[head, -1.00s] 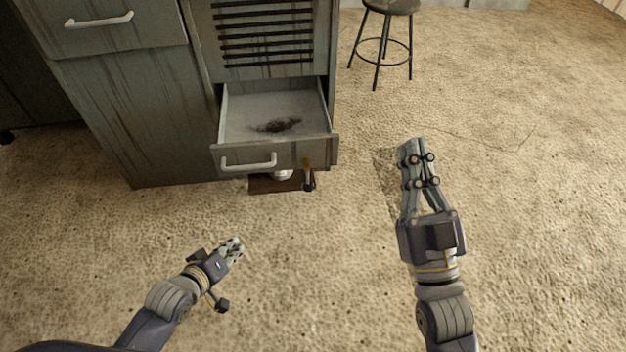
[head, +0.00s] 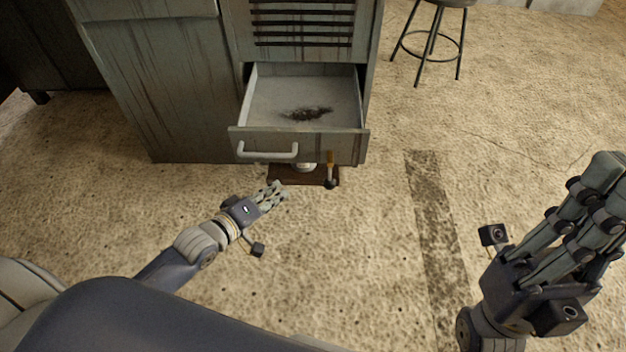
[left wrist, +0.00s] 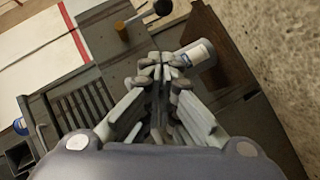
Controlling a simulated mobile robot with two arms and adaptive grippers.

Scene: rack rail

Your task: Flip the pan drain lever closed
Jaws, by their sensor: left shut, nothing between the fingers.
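The pan (head: 262,105) is a pulled-out, drawer-like tray with a dark stain inside and a white handle on its front. The drain lever (head: 330,163) hangs at the front's lower right, orange with a black knob, pointing down. In the left wrist view, the lever (left wrist: 121,30) shows its orange part, with a thin rod running to the black knob. My left gripper (head: 280,194) is shut and empty, below and left of the lever and apart from it. My right gripper (head: 606,172) is at the right, far from the pan; its fingers look together.
A white cylindrical fitting (head: 303,167) sits under the pan, above a brown slab (head: 290,177); the fitting (left wrist: 198,54) is near the left fingertips in the wrist view. The grey cabinet (head: 165,90) surrounds the pan. A stool (head: 437,45) stands behind right. Floor in front is clear.

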